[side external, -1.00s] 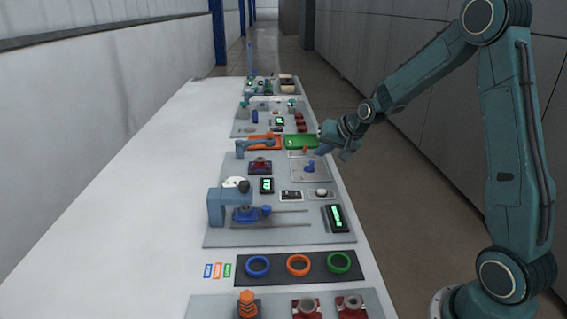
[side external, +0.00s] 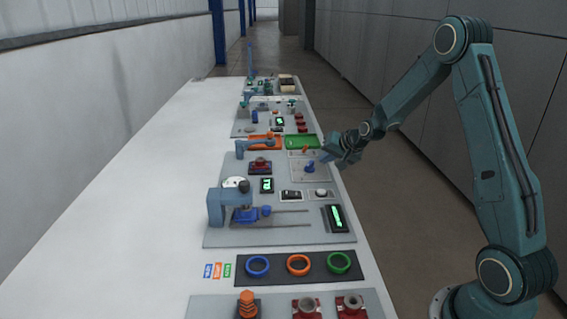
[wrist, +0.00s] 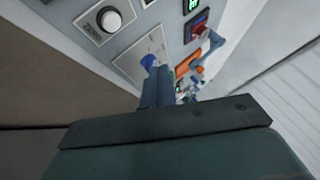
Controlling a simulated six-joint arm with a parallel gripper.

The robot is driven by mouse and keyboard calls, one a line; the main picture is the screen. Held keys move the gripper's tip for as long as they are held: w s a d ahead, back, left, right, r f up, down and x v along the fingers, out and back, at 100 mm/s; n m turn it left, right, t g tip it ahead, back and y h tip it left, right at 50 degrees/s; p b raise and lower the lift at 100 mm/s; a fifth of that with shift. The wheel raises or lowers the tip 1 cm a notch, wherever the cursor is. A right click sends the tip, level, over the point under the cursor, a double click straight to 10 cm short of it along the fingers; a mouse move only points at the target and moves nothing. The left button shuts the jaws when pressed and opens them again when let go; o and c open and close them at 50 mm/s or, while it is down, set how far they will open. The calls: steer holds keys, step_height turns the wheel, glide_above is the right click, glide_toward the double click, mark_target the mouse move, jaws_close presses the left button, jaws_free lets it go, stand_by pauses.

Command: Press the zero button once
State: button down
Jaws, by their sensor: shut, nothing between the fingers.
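The zero button (wrist: 109,19) is a round white cap on a black ring, on a white plate marked ZERO, at the upper left of the wrist view. In the side view the button (side external: 321,193) sits on the grey panel in front of the blue knob. My gripper (side external: 324,158) hangs at the right edge of the panel, beyond the button and apart from it. In the wrist view my gripper (wrist: 157,72) has its fingers together with nothing between them, and they overlap the area beside the blue knob.
The blue knob (side external: 309,167) stands on a light plate close to my fingers. A small display (side external: 267,185), a switch (side external: 291,195) and a larger green-lit display (side external: 335,218) are nearby. A blue press stand (side external: 216,207) is at left. Free floor lies right of the table.

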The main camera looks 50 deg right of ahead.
mark_target(324, 193)
steer(key=shift+f, duration=0.1)
steer(key=shift+f, duration=4.25)
steer(key=shift+f, duration=0.9)
steer(key=shift+r, duration=0.9)
steer(key=shift+r, duration=2.5)
